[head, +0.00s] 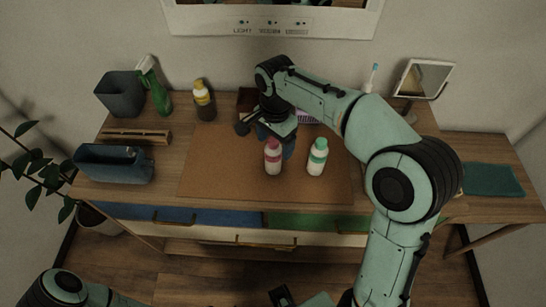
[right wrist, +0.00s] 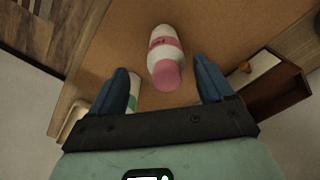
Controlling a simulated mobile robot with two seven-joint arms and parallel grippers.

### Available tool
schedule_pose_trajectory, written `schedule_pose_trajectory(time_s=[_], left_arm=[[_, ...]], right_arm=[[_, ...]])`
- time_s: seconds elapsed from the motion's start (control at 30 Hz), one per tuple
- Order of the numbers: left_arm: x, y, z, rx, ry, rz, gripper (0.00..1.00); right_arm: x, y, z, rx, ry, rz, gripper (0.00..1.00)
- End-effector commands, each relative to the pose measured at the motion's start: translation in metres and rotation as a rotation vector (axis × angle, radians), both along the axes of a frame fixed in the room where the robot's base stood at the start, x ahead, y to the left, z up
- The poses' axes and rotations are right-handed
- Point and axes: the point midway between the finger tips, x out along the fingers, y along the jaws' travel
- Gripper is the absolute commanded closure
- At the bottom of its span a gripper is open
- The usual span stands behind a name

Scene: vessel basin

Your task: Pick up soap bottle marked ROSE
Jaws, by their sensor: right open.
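A white bottle with a pink cap and pink band (head: 273,158) stands upright on the brown mat. A similar white bottle with a green cap and green band (head: 317,158) stands to its right. Lettering is too small to read in either view. My right gripper (head: 276,140) is open, just behind the pink bottle. In the right wrist view, the pink bottle (right wrist: 165,52) shows ahead of and between the open blue fingers (right wrist: 162,75), not gripped. The green bottle (right wrist: 133,90) is partly hidden by the left finger there.
The brown mat (head: 215,170) is clear on its left. A yellow-capped bottle (head: 203,100), green spray bottle (head: 158,95), dark bins (head: 115,163) and wooden rack (head: 137,137) stand left. A box partly shows behind my right gripper.

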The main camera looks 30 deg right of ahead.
Motion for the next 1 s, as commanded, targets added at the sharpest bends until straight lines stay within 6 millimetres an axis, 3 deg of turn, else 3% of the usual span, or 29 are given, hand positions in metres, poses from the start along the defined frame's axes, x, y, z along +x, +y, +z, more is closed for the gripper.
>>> schedule_pose_trajectory(time_s=[0.3, 0.63, 0.83, 1.0], left_arm=[[-0.002, 0.0, -0.005, 0.0, 0.002, 0.0, 0.53], [-0.002, 0.0, -0.006, 0.0, 0.002, 0.0, 0.53], [-0.002, 0.0, -0.006, 0.0, 0.002, 0.0, 0.53], [-0.002, 0.0, -0.006, 0.0, 0.002, 0.0, 0.53]], right_arm=[[0.006, 0.002, -0.044, -0.001, 0.003, 0.0, 0.2], [0.007, 0.002, -0.05, 0.0, 0.0, 0.0, 0.2], [0.007, 0.002, -0.05, 0.0, 0.0, 0.0, 0.85], [0.007, 0.002, -0.05, 0.0, -0.001, 0.0, 0.86]])
